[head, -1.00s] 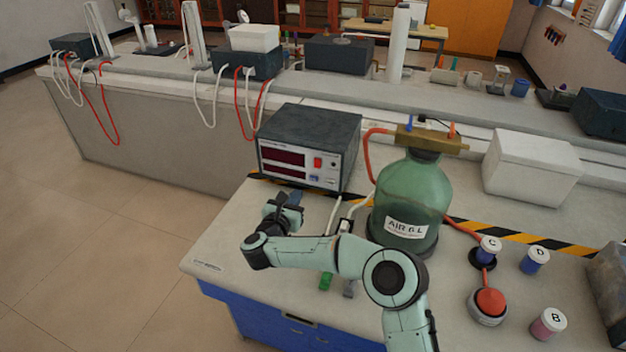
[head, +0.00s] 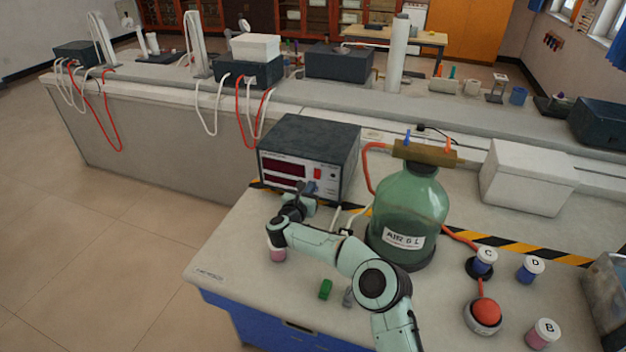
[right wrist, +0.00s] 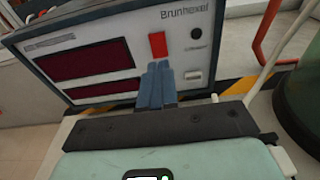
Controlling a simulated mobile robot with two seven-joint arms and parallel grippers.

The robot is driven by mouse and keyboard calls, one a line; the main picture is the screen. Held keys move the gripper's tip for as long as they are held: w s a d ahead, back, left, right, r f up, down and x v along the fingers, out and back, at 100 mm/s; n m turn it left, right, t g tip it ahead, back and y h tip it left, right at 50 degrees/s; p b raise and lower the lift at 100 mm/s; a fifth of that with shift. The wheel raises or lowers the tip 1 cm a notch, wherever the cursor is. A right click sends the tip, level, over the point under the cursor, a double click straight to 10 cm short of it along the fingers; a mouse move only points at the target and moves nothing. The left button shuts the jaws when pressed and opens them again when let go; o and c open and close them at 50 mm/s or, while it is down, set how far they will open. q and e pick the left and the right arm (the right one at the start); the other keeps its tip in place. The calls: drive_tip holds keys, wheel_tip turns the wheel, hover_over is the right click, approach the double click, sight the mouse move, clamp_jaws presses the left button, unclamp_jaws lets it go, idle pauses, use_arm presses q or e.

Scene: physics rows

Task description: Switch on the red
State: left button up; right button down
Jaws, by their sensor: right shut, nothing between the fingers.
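The red switch (head: 317,173) is on the front panel of a dark box-shaped instrument (head: 312,137) with two dark red displays. In the right wrist view the red switch (right wrist: 157,45) is just beyond my fingertips, its lower end close to them. I cannot tell whether they touch it, or which way it is set. My right gripper (head: 299,188) is shut and empty in front of the panel; its closed blue-grey fingers (right wrist: 157,68) point at the switch in the wrist view. My left gripper is not in view.
A green glass bottle (head: 407,215) with a red hose stands right of the instrument. A pink jar (head: 278,255) is beside my right wrist. Jars C (head: 484,261), D (head: 530,269) and B (head: 542,333) and a red dome button (head: 485,311) are at the right.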

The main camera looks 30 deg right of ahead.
sight(316, 178)
drive_tip(key=shift+p+x, duration=0.6)
drive_tip(key=shift+x, duration=1)
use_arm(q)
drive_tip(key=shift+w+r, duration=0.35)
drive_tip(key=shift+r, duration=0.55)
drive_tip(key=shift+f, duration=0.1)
